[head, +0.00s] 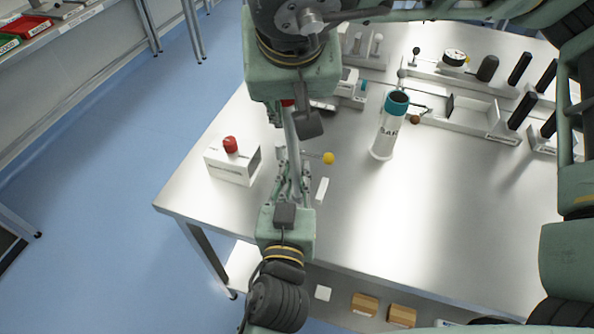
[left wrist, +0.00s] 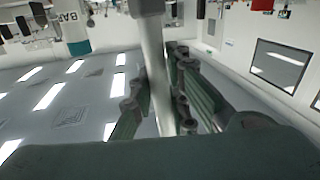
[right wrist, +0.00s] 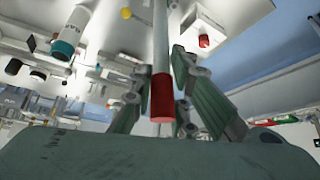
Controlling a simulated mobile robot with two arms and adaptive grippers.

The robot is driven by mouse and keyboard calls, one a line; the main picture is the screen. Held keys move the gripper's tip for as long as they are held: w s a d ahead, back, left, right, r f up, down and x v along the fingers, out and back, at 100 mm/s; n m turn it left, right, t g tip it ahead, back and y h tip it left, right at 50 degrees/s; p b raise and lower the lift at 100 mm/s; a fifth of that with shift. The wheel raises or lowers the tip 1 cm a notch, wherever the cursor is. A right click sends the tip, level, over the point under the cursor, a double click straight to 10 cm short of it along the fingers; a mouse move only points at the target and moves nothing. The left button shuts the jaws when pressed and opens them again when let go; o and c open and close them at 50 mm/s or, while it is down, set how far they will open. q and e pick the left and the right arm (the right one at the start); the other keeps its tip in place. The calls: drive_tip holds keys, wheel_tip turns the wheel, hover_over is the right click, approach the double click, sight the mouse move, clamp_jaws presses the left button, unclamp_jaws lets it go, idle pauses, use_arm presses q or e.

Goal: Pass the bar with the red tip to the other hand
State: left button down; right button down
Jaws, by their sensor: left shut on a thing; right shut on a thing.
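The bar (head: 291,134) is a thin grey rod running between my two grippers over the left part of the table. Its red tip (right wrist: 163,98) shows clearly in the right wrist view, between the right fingers; in the head view it is mostly hidden under the right gripper. My right gripper (head: 291,114), the upper one, is shut on the bar near the red tip. My left gripper (head: 292,172), the lower one, is shut around the bar farther from the red tip. The bar (left wrist: 156,75) also passes between the left fingers in the left wrist view.
A white box with a red knob (head: 230,145) stands left of the grippers near the table edge. A yellow ball (head: 328,158) and a white bottle with a teal top (head: 388,130) are to the right. Trays with instruments (head: 470,112) stand behind. The front right tabletop is clear.

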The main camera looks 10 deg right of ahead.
drive_tip(key=c, duration=1.5)
unclamp_jaws()
drive_tip(key=shift+r, duration=0.15)
